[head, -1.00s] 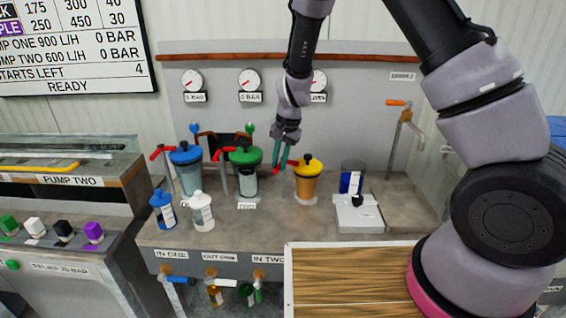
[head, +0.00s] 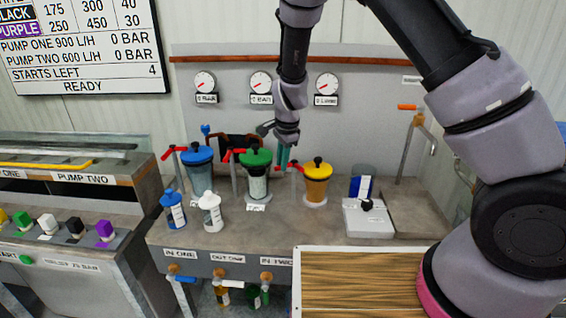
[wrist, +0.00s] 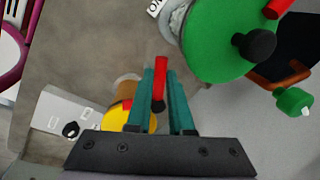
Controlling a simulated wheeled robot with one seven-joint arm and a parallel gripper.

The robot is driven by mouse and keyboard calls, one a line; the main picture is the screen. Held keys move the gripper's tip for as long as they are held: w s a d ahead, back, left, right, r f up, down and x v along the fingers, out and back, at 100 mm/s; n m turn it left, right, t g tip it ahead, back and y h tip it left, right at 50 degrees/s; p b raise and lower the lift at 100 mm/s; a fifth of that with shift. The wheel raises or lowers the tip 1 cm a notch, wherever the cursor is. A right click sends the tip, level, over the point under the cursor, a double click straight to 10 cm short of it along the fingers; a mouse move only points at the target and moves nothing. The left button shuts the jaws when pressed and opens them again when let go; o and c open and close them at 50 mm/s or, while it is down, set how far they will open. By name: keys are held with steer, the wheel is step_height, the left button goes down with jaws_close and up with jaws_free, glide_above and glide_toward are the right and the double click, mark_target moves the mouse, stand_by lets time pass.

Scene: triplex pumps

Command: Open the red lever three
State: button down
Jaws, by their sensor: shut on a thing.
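The third red lever (head: 295,167) is on the pipe just left of the yellow-lidded canister (head: 318,172). My gripper (head: 284,157) has teal fingers and hangs from above between that canister and the green-lidded one. In the wrist view, a red bar of the lever (wrist: 159,68) lies between the two teal fingers of my gripper (wrist: 168,95), which are shut on it. The yellow lid (wrist: 135,122) shows below, partly hidden by the fingers. The lever's pivot is hidden.
The green-lidded canister (head: 257,182) stands close on the left; its lid (wrist: 220,35) is near my fingers in the wrist view. The blue-lidded canister (head: 199,178) stands further left. A white scale (head: 368,220) is on the right.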

stand_by(0.3)
steer(key=c, duration=0.8)
jaws_free()
steer(key=shift+r, duration=0.1)
steer(key=shift+s+d+r, duration=0.2)
steer(key=shift+s+r, duration=0.1)
steer(key=shift+r, duration=1.45)
steer(key=shift+s+d+r, duration=0.15)
steer(key=shift+s+r, duration=0.15)
steer(key=shift+r, duration=1.4)
steer(key=shift+s+d+r, duration=0.2)
steer(key=shift+s+r, duration=0.1)
steer(key=shift+r, duration=1.45)
